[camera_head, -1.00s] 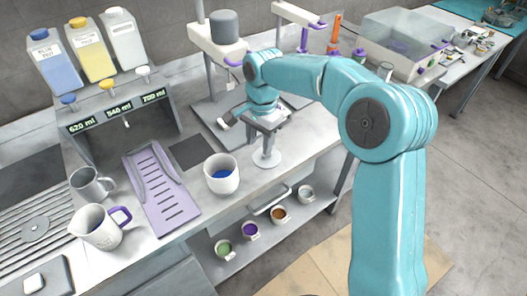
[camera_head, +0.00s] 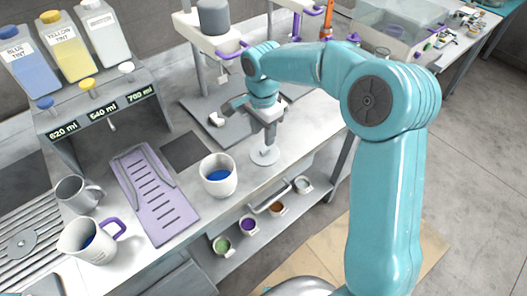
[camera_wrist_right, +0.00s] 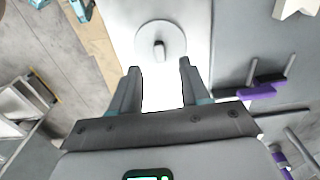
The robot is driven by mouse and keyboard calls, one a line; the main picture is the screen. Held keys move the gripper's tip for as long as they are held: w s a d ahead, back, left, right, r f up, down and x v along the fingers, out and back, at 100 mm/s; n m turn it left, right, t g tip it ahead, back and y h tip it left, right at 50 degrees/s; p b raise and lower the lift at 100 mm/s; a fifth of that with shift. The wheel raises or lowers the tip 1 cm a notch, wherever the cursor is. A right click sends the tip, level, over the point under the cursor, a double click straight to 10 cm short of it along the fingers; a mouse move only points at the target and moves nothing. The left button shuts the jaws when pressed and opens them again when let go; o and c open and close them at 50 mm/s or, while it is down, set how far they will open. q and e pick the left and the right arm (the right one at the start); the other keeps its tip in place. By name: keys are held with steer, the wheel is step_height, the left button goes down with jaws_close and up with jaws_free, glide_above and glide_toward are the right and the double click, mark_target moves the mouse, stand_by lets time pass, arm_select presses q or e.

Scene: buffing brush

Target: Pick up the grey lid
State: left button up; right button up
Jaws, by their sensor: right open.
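The grey lid (camera_head: 264,155) is a pale round disc lying flat on the bench near its front edge, right of a white pot. In the right wrist view the lid (camera_wrist_right: 143,40) shows whole, with a small dark-grey knob at its middle. My right gripper (camera_head: 269,139) hangs over the lid, pointing down. Its fingers (camera_wrist_right: 157,68) are open and empty in the wrist view, with the lid beyond their tips. In the head view the fingers hide part of the lid's knob area. My left gripper is not in view.
The white pot (camera_head: 217,176) with blue liquid stands left of the lid. A lilac slotted tray (camera_head: 157,196), a jug (camera_head: 91,241) and a grey mug (camera_head: 78,194) are further left. A machine on a stand (camera_head: 213,52) rises behind. Small cups sit on the shelf below.

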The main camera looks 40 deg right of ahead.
mark_target(264, 149)
steer(key=shift+f, duration=0.45)
steer(key=shift+s+f, duration=0.1)
steer(key=shift+f, duration=0.05)
steer(key=f+p, duration=0.1)
steer(key=f, duration=0.4)
steer(key=shift+d+f, duration=0.1)
steer(key=shift+d, duration=0.1)
jaws_close()
